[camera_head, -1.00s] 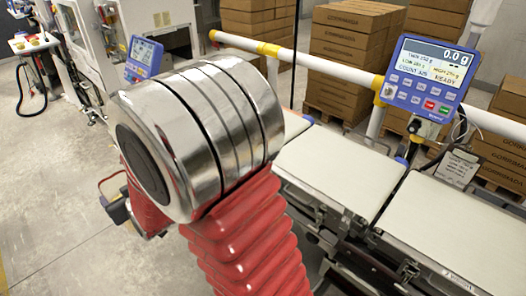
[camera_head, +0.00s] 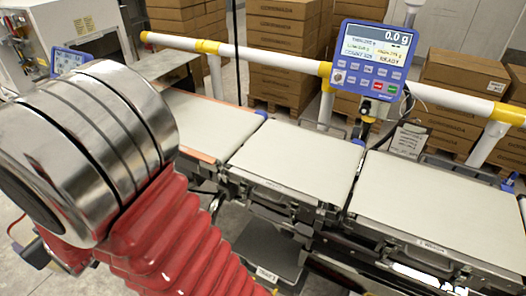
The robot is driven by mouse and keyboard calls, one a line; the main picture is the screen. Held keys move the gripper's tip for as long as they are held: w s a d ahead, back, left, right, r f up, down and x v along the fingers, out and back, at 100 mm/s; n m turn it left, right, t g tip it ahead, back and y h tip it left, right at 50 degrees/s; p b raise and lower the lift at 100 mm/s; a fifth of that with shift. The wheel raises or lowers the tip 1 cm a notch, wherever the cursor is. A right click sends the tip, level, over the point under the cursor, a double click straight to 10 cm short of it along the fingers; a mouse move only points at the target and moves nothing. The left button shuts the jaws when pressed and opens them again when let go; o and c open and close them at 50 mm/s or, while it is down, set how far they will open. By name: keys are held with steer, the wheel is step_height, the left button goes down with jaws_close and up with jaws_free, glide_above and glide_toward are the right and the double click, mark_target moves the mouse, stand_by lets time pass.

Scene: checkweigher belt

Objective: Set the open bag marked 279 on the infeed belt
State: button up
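No bag is in view, neither one marked 279 nor any other. The checkweigher line shows three pale belt sections in a row: a left one (camera_head: 215,122), a middle one (camera_head: 297,158) and a right one (camera_head: 440,205). Nothing lies on the parts of them that I see. No readable mark tells which one is the infeed belt. My arm, with a shiny metal joint and red bellows, fills the left foreground and covers part of the line. My gripper is not in view, so I cannot tell what it holds.
A blue weigh display (camera_head: 372,62) reads 0.0 g above the belts. A white rail (camera_head: 265,52) with yellow joints runs behind them. Stacked cartons (camera_head: 460,85) stand beyond it. A second blue panel (camera_head: 68,60) is at the left, near a white machine (camera_head: 75,30).

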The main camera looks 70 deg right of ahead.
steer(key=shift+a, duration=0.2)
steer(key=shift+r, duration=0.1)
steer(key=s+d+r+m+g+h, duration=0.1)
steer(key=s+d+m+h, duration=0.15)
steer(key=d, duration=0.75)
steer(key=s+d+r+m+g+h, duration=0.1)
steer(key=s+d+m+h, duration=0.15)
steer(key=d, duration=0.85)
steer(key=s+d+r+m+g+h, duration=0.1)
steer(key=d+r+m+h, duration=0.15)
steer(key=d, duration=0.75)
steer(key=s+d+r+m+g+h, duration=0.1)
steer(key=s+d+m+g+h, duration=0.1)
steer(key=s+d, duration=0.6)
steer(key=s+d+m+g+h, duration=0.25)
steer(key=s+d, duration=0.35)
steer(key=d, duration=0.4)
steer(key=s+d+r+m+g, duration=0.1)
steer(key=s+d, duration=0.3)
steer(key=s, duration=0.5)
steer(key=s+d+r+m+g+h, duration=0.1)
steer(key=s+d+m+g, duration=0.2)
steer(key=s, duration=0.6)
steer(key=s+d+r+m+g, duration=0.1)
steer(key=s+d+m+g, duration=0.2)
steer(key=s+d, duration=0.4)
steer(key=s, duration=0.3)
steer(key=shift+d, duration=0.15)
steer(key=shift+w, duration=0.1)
